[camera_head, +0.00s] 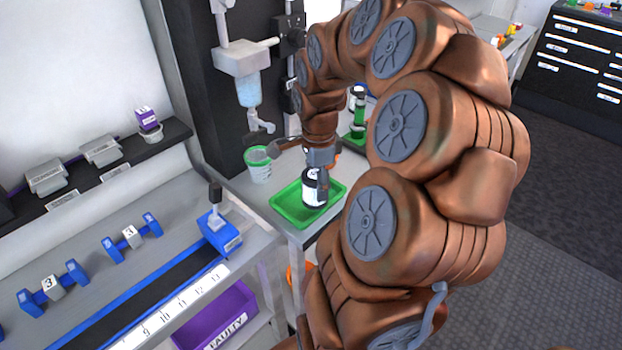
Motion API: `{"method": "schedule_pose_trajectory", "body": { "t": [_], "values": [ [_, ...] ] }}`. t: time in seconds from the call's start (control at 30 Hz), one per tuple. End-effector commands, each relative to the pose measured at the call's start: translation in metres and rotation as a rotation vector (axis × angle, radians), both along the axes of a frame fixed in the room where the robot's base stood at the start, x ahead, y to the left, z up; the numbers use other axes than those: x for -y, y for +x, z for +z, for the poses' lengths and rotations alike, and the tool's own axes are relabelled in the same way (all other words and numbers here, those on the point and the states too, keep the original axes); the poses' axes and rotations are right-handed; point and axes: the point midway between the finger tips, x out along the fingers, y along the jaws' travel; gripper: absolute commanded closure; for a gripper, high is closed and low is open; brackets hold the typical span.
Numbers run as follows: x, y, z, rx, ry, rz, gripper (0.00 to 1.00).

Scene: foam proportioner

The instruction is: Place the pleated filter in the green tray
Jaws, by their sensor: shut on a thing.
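The green tray (284,211) lies on the grey bench near its front corner. A short black cylinder with a white label (312,191), taken as the pleated filter, stands about upright in or just above the tray. Its pleats cannot be made out. My gripper (319,175) points down from above and is shut on it. The fingers hide part of the cylinder, and I cannot tell whether its base touches the tray floor.
A clear cup with a green rim (258,165) stands just left of the tray. A clear-bowled unit (247,88) hangs above it. Behind my wrist is a green stand (358,120). A purple bin marked FAULTY (225,318) sits below the conveyor (150,293) at left.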

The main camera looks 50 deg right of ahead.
Motion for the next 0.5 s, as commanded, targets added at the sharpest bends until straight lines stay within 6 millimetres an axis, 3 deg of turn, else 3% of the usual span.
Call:
{"method": "schedule_pose_trajectory", "body": {
  "t": [0.2, 0.5],
  "values": [
    [0.013, 0.026, -0.001, 0.000, 0.000, 0.000, 0.81],
    [0.019, 0.035, -0.008, -0.003, 0.001, -0.001, 0.81]
  ]
}}
